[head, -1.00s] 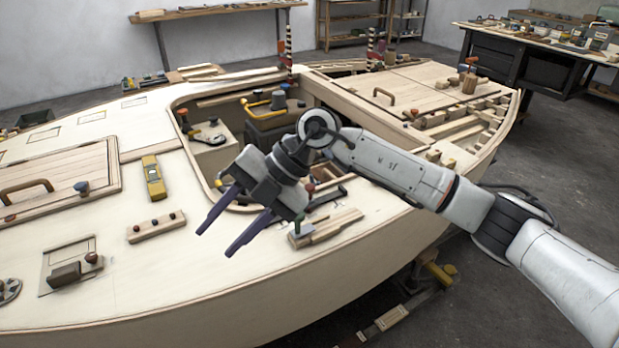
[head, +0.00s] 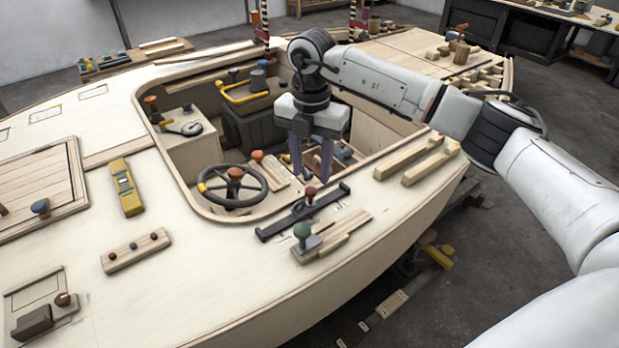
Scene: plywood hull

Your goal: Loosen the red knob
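Several reddish knobs are in view, and I cannot tell which one is the task's red knob. One red-brown knob (head: 310,192) stands on a black bar (head: 290,217) on the near deck edge. An orange-red knob (head: 151,100) stands on a pale panel inside the cockpit. Another red knob (head: 235,174) sits at the hub of the black steering wheel (head: 208,174). My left gripper is out of view.
A green knob (head: 302,231) and wooden strips (head: 345,232) lie beside the black bar. A yellow level (head: 126,188) and a wooden block with small knobs (head: 136,251) lie on the left deck.

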